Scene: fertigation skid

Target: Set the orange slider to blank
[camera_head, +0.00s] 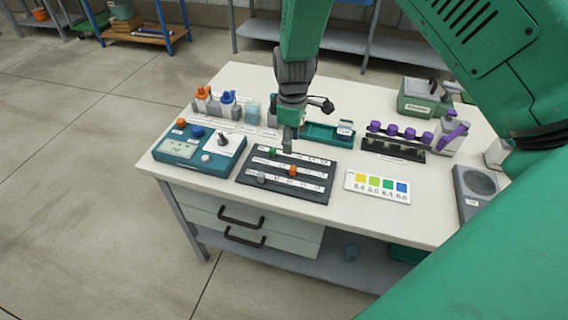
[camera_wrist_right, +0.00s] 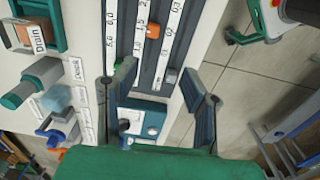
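The dark slider panel (camera_head: 318,194) lies on the bench with three labelled tracks. The orange slider (camera_head: 292,170) sits partway along the middle track; it also shows in the right wrist view (camera_wrist_right: 152,30). A green slider (camera_head: 272,152) is on the back track and a grey slider (camera_head: 261,177) on the front track. My right gripper (camera_head: 290,146) points down above the panel's back edge, behind the orange slider. In the right wrist view its fingers (camera_wrist_right: 148,72) are spread with nothing held between them. The small track labels are mostly unreadable in the head view. My left gripper is not in view.
A teal meter box (camera_head: 186,155) stands left of the panel, a colour chart (camera_head: 377,187) right of it. Behind are small bottles (camera_head: 228,100), a teal tray (camera_head: 318,136) and a rack of purple-capped vials (camera_head: 392,150). Bare bench lies in front of the chart.

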